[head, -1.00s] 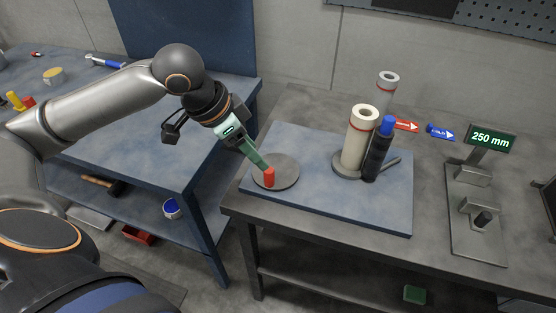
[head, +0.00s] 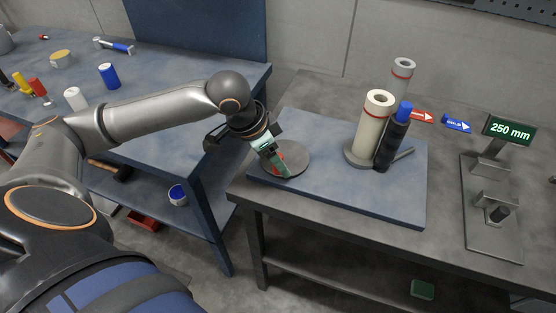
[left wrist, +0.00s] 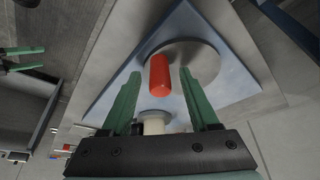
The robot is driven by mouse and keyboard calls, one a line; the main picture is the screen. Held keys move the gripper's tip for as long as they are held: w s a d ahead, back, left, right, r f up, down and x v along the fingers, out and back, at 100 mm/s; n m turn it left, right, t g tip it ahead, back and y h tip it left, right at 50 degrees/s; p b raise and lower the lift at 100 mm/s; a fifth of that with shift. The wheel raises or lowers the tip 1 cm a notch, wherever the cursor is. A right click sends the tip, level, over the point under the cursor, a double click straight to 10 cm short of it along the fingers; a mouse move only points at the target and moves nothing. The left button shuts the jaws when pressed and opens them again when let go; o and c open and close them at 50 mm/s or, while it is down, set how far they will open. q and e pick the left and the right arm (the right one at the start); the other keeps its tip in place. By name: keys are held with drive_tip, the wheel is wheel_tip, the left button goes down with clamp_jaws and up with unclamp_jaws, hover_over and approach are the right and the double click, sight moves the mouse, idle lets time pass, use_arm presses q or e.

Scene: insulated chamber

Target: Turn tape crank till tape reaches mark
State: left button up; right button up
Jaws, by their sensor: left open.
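The crank is a round grey disc (head: 298,158) with an upright red handle (left wrist: 159,75), at the left end of a blue board (head: 345,195). My left gripper (head: 281,168) is over the disc. In the left wrist view its green fingers (left wrist: 160,98) are open, one on each side of the handle, with gaps. In the head view a finger partly hides the handle. A cream roll (head: 376,125) with a red ring stands further right. No tape strip or mark is clear. The display (head: 509,130) reads 250 mm. My right gripper (left wrist: 25,60) shows only at the left wrist view's edge, fingers apart.
A blue-capped dark cylinder (head: 394,142) stands beside the cream roll. A grey roll (head: 402,75) with a red ring is behind. Red (head: 422,115) and blue (head: 456,122) arrow tags lie nearby. A blue bench (head: 190,95) with loose items is at left.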

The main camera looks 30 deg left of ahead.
use_arm(q)
drive_tip(key=shift+w+f, duration=0.1)
drive_tip(key=shift+f, duration=0.15)
clamp_jaws()
idle(0.4)
